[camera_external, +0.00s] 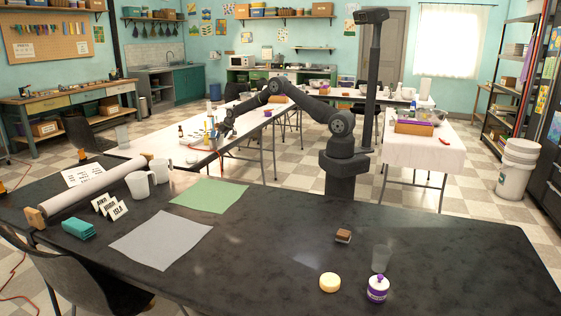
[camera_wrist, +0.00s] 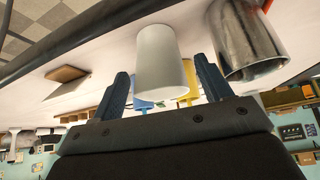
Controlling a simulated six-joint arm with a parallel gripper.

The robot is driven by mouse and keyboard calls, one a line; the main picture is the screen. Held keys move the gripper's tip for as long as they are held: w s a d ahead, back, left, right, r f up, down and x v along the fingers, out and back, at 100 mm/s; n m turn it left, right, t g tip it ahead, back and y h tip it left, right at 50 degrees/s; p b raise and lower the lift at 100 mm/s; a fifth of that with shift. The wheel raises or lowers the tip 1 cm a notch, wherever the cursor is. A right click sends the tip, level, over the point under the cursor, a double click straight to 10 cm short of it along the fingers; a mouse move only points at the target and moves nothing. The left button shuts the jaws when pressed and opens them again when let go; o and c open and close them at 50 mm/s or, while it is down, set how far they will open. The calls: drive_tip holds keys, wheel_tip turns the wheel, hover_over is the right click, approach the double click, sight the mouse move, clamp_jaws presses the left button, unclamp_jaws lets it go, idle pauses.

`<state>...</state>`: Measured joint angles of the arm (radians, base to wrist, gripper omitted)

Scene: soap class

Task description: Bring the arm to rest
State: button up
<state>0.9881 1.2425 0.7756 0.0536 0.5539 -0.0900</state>
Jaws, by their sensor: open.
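My gripper (camera_external: 221,134) is at the end of my raised arm, left of its base and beyond the far edge of the dark table (camera_external: 440,225) in the external view. In the wrist view the two fingers of my gripper (camera_wrist: 162,78) stand well apart. A white cup (camera_wrist: 163,60) shows between and beyond them, with no finger seen closed on it. A shiny metal container (camera_wrist: 245,45) is just right of the right finger. The wrist picture appears upside down. The fingertips are too small to make out clearly in the external view.
The dark table holds a grey sheet (camera_external: 160,240), a green sheet (camera_external: 209,195), white mugs (camera_external: 140,186), teal blocks (camera_external: 85,228), a brown block (camera_external: 343,236), a clear cup (camera_external: 381,258), a yellow round soap (camera_external: 329,282) and a purple-white jar (camera_external: 377,290). The table's middle is clear.

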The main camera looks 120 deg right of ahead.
drive_tip(key=v, duration=1.1)
drive_tip(key=x, duration=1.1)
drive_tip(key=shift+w+d+f, duration=0.15)
drive_tip(key=shift+f, duration=0.2)
drive_tip(key=s+d+r, duration=0.1)
drive_tip(key=s+r, duration=1)
drive_tip(key=s, duration=0.1)
drive_tip(key=w+a+n+t+y, duration=0.2)
drive_tip(key=w+a+n, duration=0.5)
drive_tip(key=w+a, duration=2.4)
drive_tip(key=shift+w+y, duration=0.6)
drive_tip(key=shift+w, duration=1.15)
drive_tip(key=shift+o, duration=0.4)
